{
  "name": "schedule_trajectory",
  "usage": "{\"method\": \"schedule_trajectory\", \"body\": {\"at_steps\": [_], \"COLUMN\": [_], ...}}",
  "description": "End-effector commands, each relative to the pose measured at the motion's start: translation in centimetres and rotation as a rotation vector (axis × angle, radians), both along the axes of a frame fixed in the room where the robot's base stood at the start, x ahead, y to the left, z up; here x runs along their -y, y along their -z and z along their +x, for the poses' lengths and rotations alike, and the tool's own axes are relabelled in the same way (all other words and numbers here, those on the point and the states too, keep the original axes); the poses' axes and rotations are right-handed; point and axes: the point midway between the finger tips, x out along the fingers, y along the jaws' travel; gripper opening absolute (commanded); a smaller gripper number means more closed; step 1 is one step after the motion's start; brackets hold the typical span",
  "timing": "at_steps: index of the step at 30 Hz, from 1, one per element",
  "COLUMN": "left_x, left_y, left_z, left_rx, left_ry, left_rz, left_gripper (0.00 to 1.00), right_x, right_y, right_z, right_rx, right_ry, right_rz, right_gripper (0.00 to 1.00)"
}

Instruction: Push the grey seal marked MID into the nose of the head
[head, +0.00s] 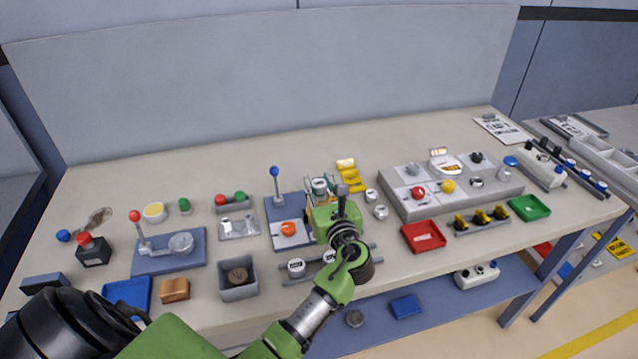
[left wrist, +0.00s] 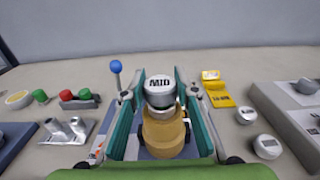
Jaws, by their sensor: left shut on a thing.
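The grey seal marked MID (left wrist: 161,92) is upright between the fingertips of my left gripper (left wrist: 160,82), which is shut on it. In the head view the seal (head: 320,184) shows as a small pale cap at the gripper (head: 320,190). A tan, brass-like stepped body (left wrist: 163,135) shows directly below the seal, between the fingers; I take it for the head. I cannot tell whether seal and body touch. In the head view my gripper hides that body. A blue-grey plate (head: 278,213) with a blue-knobbed lever (head: 274,172) is just left of the gripper.
Other marked round pieces (head: 296,266) stand on a rail in front, partly behind my arm. Yellow blocks (head: 349,177) and loose grey pieces (head: 380,211) are right of the gripper. A grey raised panel (head: 450,200) and red tray (head: 423,236) lie further right.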

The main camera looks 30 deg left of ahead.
Motion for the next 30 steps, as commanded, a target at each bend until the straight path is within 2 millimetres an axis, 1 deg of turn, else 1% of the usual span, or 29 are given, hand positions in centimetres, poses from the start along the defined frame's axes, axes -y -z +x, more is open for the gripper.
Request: {"method": "schedule_trajectory", "body": {"at_steps": [14, 15, 16, 17, 26, 30], "left_x": [0.0, 0.0, 0.0, 0.0, 0.0, 0.8], "left_y": [1.3, 1.2, 1.2, 1.2, 1.1, 1.1], "left_z": [0.0, 0.0, 0.0, 0.0, 0.0, -0.6], "left_rx": [-0.003, -0.003, -0.002, -0.002, -0.001, -0.001], "left_ry": [0.0, 0.0, 0.0, 0.0, 0.0, 0.002], "left_rz": [0.0, 0.0, -0.001, -0.001, 0.0, -0.002], "left_gripper": [0.1, 0.38, 0.46, 0.47, 0.47, 0.47], "right_x": [-0.1, -0.1, -0.2, -0.2, -0.2, -0.1], "right_y": [0.7, 0.6, 0.6, 0.6, 0.6, 0.6], "right_z": [0.0, 0.0, 0.0, 0.0, 0.0, 0.0], "right_rx": [0.0, 0.0, 0.0, 0.0, 0.0, 0.001], "right_ry": [0.0, 0.0, 0.0, 0.0, 0.0, -0.001], "right_rz": [0.001, 0.002, 0.002, 0.002, 0.003, 0.002], "right_gripper": [0.4, 0.4, 0.4, 0.4, 0.4, 0.4]}}
